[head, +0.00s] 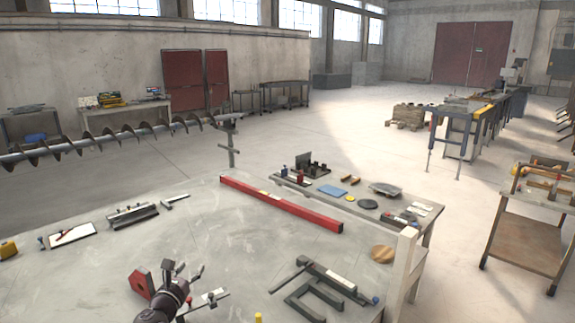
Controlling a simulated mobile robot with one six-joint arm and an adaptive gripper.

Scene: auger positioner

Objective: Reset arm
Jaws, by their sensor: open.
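My gripper (185,271) is at the lower left of the head view, above the near part of the grey workbench (215,225). Its fingers are spread apart and nothing shows between them. My dark wrist is below it at the picture's lower edge. A red triangular block (141,283) is just left of the gripper, and a flat metal tool (210,298) is just right of it, partly hidden by it. The auger (90,143), a long grey screw, lies level across the left, its right end by a metal stand (230,140).
A red level (280,204) lies along the bench's back right. A grey clamp (325,285) lies at the right front. A clipboard (72,235) and a metal vise-like tool (132,214) are at the left. A second bench (345,208) with several tools stands behind. The bench's middle is mostly clear.

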